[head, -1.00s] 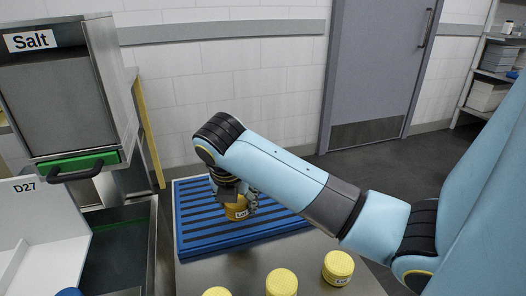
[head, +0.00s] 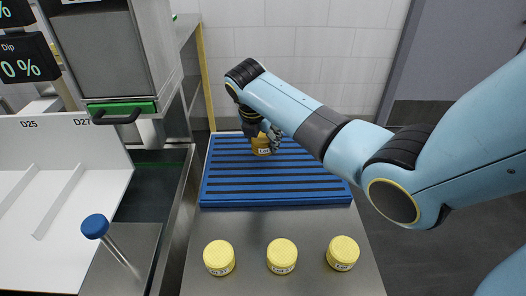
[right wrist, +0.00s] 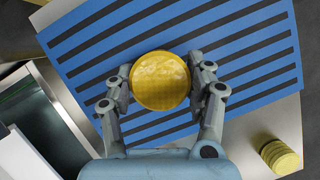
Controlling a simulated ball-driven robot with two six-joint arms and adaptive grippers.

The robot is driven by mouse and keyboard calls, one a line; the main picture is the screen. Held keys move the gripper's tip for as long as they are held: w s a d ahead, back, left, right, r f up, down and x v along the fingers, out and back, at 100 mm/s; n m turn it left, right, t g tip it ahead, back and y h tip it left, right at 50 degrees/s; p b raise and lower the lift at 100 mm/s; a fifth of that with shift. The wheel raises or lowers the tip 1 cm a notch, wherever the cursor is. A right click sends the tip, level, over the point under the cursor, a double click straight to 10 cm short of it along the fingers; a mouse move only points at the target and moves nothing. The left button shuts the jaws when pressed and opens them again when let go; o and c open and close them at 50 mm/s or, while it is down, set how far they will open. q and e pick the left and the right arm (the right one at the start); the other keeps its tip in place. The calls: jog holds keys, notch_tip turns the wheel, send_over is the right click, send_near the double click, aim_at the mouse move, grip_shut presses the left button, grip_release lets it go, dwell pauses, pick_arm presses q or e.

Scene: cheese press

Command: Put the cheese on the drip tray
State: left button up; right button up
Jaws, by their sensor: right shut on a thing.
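The held cheese is a yellow round with a label (head: 262,148), and it also shows from above in the right wrist view (right wrist: 160,81). My right gripper (head: 263,140) is shut on it, with one finger on each side. The blue slatted drip tray (head: 275,196) lies on the steel table, and the cheese is over its back left part. I cannot tell whether the cheese touches the slats. Three more yellow cheeses stand on the table in front of the tray: left (head: 219,257), middle (head: 282,256) and right (head: 343,252). My left gripper is not in view.
A steel cabinet with a green-trimmed handle (head: 118,116) stands at the left. Below it are a dark green basin (head: 160,185) and white lanes marked D25 and D27. A blue-knobbed lever (head: 95,226) stands front left. Most of the tray is clear.

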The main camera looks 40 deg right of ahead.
aim_at(262, 150)
notch_tip(262, 150, down, 4)
jog(key=shift+r+b, duration=0.15)
jog(key=shift+b, duration=0.15)
jog(key=o, duration=1.2)
jog(key=shift+f, duration=0.2)
jog(key=shift+o, duration=0.2)
jog(key=shift+r, duration=0.2)
jog(key=p+v, duration=0.2)
jog(key=v, duration=1)
